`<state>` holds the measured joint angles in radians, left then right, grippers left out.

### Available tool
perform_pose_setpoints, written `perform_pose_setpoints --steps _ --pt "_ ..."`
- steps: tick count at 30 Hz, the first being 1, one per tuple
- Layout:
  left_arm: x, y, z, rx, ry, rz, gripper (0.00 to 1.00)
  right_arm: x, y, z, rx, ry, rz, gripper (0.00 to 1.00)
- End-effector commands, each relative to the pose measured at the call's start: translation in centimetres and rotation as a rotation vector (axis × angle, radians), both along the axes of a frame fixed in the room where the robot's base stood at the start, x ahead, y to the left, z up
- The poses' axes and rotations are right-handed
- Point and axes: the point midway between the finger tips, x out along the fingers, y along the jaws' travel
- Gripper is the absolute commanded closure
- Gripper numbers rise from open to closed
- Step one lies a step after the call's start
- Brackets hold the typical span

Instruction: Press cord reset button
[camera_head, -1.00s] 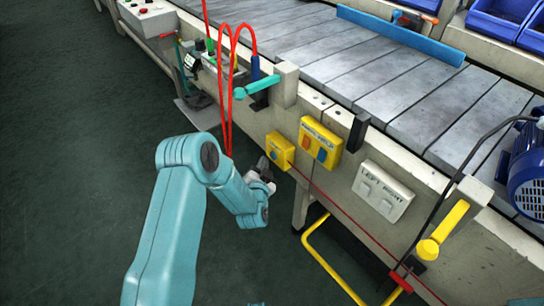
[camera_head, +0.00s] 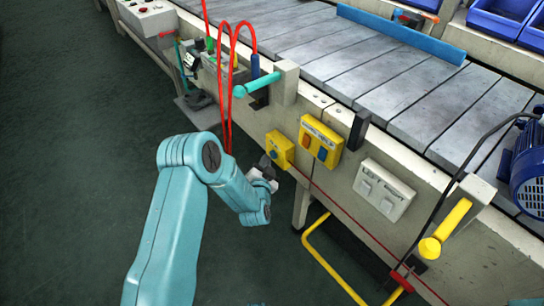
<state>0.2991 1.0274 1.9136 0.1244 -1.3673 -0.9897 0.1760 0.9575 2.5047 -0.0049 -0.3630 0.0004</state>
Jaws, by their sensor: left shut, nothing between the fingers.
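A small yellow box (camera_head: 282,146) with a blue button (camera_head: 275,154) is fixed to the side of the conveyor frame. A red cord (camera_head: 340,208) runs from this box down to the right along the frame. My left gripper (camera_head: 265,163) is shut and empty, with its dark fingertips just left of and below the box, close to the button. I cannot tell whether the fingertips touch it. My right gripper is not in view.
A larger yellow box (camera_head: 321,140) with orange and blue buttons sits right of the small one. A white left/right switch panel (camera_head: 383,190) is farther right. A teal lever (camera_head: 258,85), a yellow lever (camera_head: 445,228) and a yellow floor rail (camera_head: 330,262) stick out. Green floor (camera_head: 60,150) is clear at left.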

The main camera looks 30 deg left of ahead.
Motion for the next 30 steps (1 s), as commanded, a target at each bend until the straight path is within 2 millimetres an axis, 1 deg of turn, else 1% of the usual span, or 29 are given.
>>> perform_pose_setpoints --steps 11,30 --pt "0.09 -0.02 0.01 0.000 -0.001 0.001 1.00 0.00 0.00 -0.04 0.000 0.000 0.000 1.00" --pt "0.82 -0.31 0.03 0.001 -0.001 0.000 1.00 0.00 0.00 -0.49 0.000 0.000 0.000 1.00"
